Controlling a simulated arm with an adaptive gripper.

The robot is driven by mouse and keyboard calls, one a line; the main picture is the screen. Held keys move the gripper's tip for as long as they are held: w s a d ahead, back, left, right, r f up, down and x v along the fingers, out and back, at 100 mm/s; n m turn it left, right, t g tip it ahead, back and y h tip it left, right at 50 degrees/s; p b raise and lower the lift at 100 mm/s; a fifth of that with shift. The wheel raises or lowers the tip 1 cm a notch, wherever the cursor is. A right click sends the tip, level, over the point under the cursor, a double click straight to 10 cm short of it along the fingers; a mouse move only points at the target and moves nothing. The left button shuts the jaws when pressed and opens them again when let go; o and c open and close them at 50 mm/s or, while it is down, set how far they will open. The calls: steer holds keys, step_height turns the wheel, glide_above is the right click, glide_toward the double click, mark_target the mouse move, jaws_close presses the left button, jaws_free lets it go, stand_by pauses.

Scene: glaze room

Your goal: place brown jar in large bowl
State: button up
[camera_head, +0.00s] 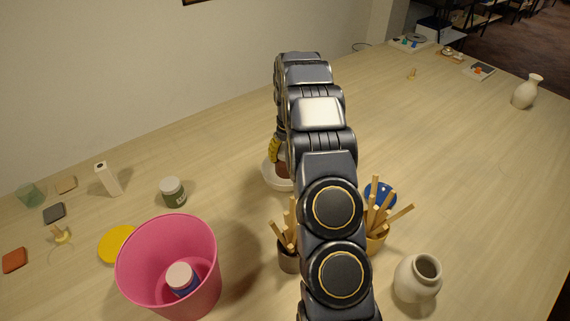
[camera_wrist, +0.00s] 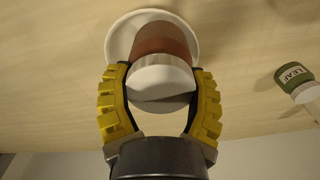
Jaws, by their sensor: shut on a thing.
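The brown jar (camera_wrist: 160,42) has a reddish-brown body and a white lid. My gripper (camera_wrist: 160,78) is shut on it, with yellow ribbed fingers on both sides of the lid. The large bowl (camera_wrist: 115,40) is white and round and lies right beyond the jar in the wrist view. In the head view, a little of the jar (camera_head: 283,170) shows over the bowl (camera_head: 268,179), under my gripper (camera_head: 277,152). My arm hides much of the bowl there. I cannot tell whether the jar touches the bowl's bottom.
A green jar (camera_head: 173,192) stands left of the bowl. A pink bucket (camera_head: 135,262) holds a white-lidded jar (camera_head: 182,279). Cups of wooden sticks (camera_head: 288,258) (camera_head: 376,243) flank my arm. A cream vase (camera_head: 416,279) is front right.

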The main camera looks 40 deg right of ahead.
steer(key=w+f, duration=0.1)
steer(key=w+d+f, duration=0.1)
steer(key=f, duration=0.1)
steer(key=w+d+f, duration=0.1)
steer(key=shift+w+f, duration=0.2)
steer(key=shift+f, duration=1.7)
steer(key=o, duration=1.2)
steer(key=shift+f, duration=0.1)
steer(key=shift+c, duration=0.2)
